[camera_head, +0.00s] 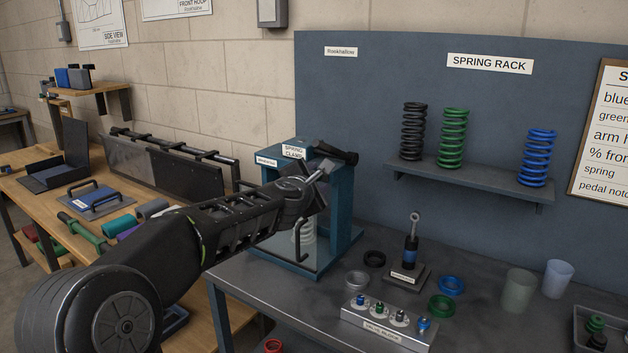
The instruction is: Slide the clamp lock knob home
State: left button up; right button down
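The spring clamp is a teal frame (343,215) with a "SPRING CLAMP" label, standing on the grey bench at its left end. A pale coil spring (303,231) shows inside it, partly hidden by my arm. A dark rod-like part (336,152) lies across the clamp's top right; I cannot tell whether it is the lock knob. My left arm comes in from the lower left, and its gripper (324,169) is at the clamp's upper front, just below that dark part. Its fingers are too small to tell open from shut, or whether they touch anything. My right gripper is out of view.
A shock absorber (411,248) stands on a small base right of the clamp. Dark, grey, blue and green rings, a metal block (388,325) with small fittings, and two cups (518,290) occupy the bench. Three springs stand on the rack shelf (470,180). A wooden bench (30,200) is at left.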

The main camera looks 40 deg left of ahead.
pick_arm(q)
jog(key=shift+f, duration=0.1)
jog(key=v, duration=0.7)
jog(key=shift+s+p, duration=0.4)
jog(key=shift+p, duration=0.05)
jog(key=shift+d, duration=0.1)
